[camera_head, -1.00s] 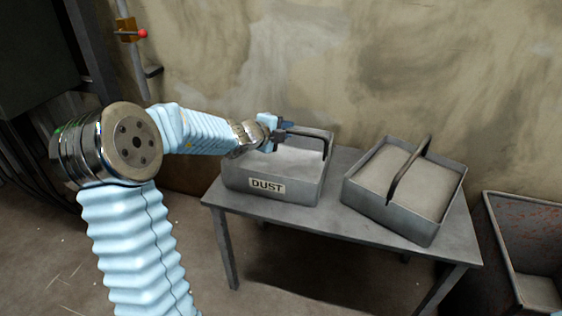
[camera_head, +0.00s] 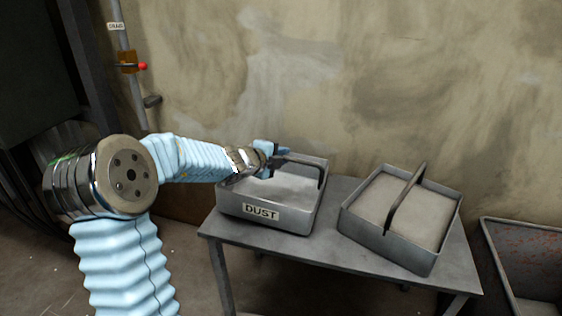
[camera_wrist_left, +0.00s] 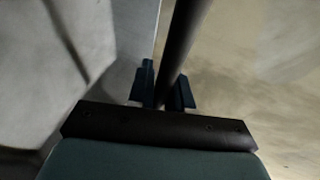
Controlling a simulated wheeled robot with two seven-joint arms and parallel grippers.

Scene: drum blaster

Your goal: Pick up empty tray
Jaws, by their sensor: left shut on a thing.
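The empty tray (camera_head: 262,229) is a grey metal box with a DUST label on its front. It is at the left end of the metal table; its inside shows a bare pale floor. My left gripper (camera_head: 283,161) is shut on the tray's dark handle (camera_head: 321,174), above the tray. In the left wrist view the handle (camera_wrist_left: 184,40) runs up from between the fingers (camera_wrist_left: 165,92). Whether the tray's underside touches the table is hard to tell. My right gripper is not in view.
A second tray (camera_head: 372,238), filled with grey dust and with its handle up, stands on the table (camera_head: 330,247) to the right, a narrow gap away. A rusty metal bin (camera_head: 486,240) is at the far right. A wall stands close behind the table.

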